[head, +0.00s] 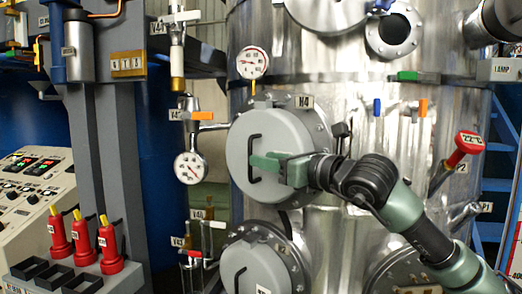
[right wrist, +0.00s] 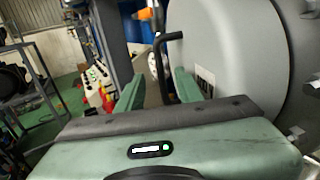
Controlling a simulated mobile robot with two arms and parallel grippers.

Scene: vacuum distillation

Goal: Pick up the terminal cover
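My right gripper (head: 268,164) is in front of the upper cover, by the handle. In the right wrist view, its two green fingers (right wrist: 158,92) are apart. The black handle (right wrist: 164,60) shows between and beyond them, with the grey cover (right wrist: 235,50) at the right. I cannot tell whether a finger touches the handle. My left gripper is not in view.
The shiny tank (head: 345,130) fills the middle. Pressure gauges (head: 252,63) and (head: 191,168) stand left of and above the cover. A red-handled valve (head: 468,143) is at the right.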

